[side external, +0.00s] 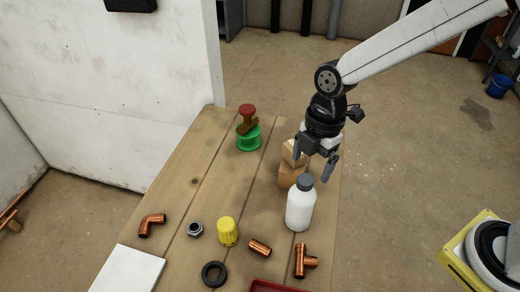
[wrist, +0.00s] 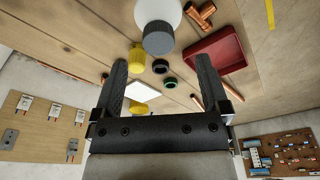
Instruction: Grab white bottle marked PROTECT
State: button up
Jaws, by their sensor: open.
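A white bottle with a dark grey cap (side external: 300,208) stands upright near the right edge of the wooden table. No PROTECT marking is readable on it. It also shows at the top of the wrist view, its grey cap (wrist: 158,40) toward the camera. My gripper (side external: 315,166) is open and empty, above and behind the bottle in the side view, apart from it. In the wrist view the two fingers (wrist: 160,72) are spread, with the bottle's cap beyond their tips.
Wooden blocks (side external: 288,174) stand close behind the bottle, near my gripper. A copper tee (side external: 304,262), copper coupling (side external: 260,248) and yellow cap (side external: 228,232) lie in front. A red tray (wrist: 218,52) is nearby.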

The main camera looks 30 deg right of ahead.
aim_at(306, 179)
jog(key=shift+f, duration=0.35)
jog(key=shift+a, duration=0.1)
jog(key=shift+a+f, duration=0.15)
jog(key=shift+f, duration=1.15)
jog(key=shift+a+f, duration=0.15)
jog(key=shift+f, duration=1.1)
jog(key=shift+c, duration=0.2)
grip_shut()
